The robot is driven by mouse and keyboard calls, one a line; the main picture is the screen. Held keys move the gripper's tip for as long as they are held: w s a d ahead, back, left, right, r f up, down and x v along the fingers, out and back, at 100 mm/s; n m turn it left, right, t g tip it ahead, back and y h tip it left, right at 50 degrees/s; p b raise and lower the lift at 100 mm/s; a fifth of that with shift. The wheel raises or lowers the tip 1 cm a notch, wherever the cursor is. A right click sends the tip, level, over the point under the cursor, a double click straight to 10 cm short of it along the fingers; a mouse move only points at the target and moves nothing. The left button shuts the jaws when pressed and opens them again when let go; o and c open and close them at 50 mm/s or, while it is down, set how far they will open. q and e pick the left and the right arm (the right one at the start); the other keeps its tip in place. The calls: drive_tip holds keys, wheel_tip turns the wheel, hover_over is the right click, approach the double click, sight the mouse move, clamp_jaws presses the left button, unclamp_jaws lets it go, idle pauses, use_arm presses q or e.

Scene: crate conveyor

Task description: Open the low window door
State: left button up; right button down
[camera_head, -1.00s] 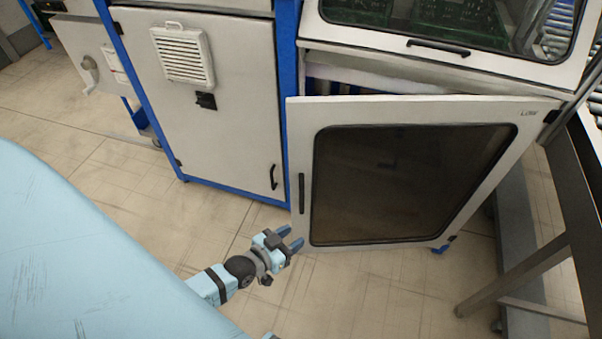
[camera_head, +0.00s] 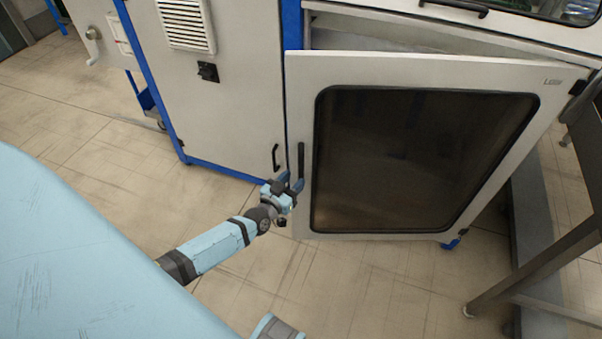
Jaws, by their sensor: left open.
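The low window door (camera_head: 430,67) is a white-framed panel with a dark window (camera_head: 415,160) and a "LOW" label at its top right. It stands partly open, hinged at its right side, with its left edge swung out from the cabinet. Its black vertical handle (camera_head: 301,158) is on the left part of the frame. My left gripper (camera_head: 291,183) is open at the lower end of this handle, with its fingers pointing up towards it. I cannot tell whether they touch the handle.
A closed cabinet door (camera_head: 228,110) with a vent and its own black handle (camera_head: 275,157) is left of the window door. An upper window door's handle (camera_head: 455,7) shows above. A grey metal stand (camera_head: 540,265) is at the right. The tiled floor in front is clear.

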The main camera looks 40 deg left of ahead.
sight(301, 172)
use_arm(q)
drive_tip(key=shift+w+b, duration=0.3)
drive_tip(key=shift+w, duration=2)
clamp_jaws()
